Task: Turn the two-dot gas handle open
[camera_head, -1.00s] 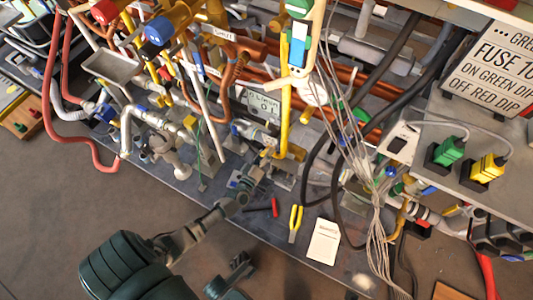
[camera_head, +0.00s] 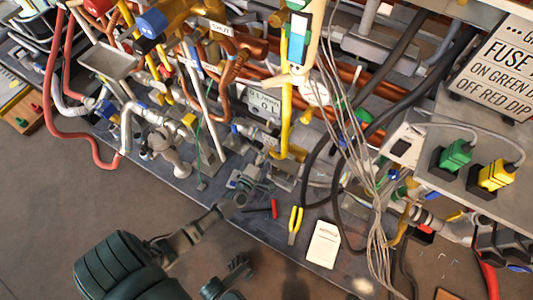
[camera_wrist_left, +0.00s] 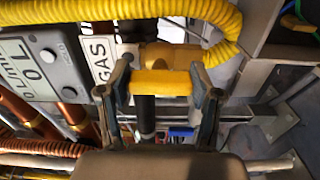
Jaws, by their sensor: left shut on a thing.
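In the left wrist view, a yellow handle (camera_wrist_left: 162,82) sits crosswise between the two fingers of my left gripper (camera_wrist_left: 160,92). The gripper is shut on it, with a finger at each end. A white GAS label (camera_wrist_left: 101,57) is just behind and left of the handle. No dots on the handle can be made out. In the head view, my left gripper (camera_head: 259,168) reaches in among the pipes at the bench's front edge; the handle is too small there to judge its angle. A dark part of mine at the bottom edge may be my right gripper (camera_head: 238,268); its jaws are unclear.
A grey flow meter (camera_head: 263,105) and a yellow hose (camera_head: 286,110) are close behind my left gripper. Yellow pliers (camera_head: 295,225), a red-handled tool (camera_head: 274,208) and a white card (camera_head: 323,243) lie to its right. Loose cables (camera_head: 362,170) hang further right. The front floor is clear.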

